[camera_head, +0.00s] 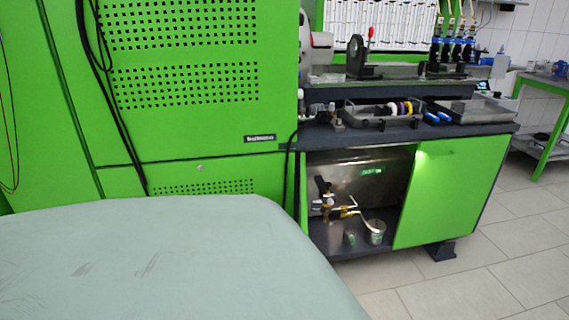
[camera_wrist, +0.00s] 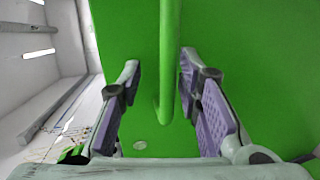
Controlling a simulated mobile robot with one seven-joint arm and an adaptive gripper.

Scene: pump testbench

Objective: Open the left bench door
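In the wrist view a green door panel (camera_wrist: 245,55) fills much of the picture, with a green vertical bar handle (camera_wrist: 170,50) on it. My gripper (camera_wrist: 160,62) is open, with one purple-padded finger on each side of the handle; I see gaps between the pads and the bar. In the head view the left bench compartment (camera_head: 345,175) stands open. A narrow green strip (camera_head: 303,200) at its left edge looks like the left door seen nearly edge-on. My gripper is not visible in the head view.
The right bench door (camera_head: 450,190) is shut. Inside the left compartment are brass valve fittings (camera_head: 330,205) and a metal cup (camera_head: 376,232). A tall green cabinet (camera_head: 200,90) stands left of the bench. Tiled floor (camera_head: 480,270) in front of the bench's right side is clear.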

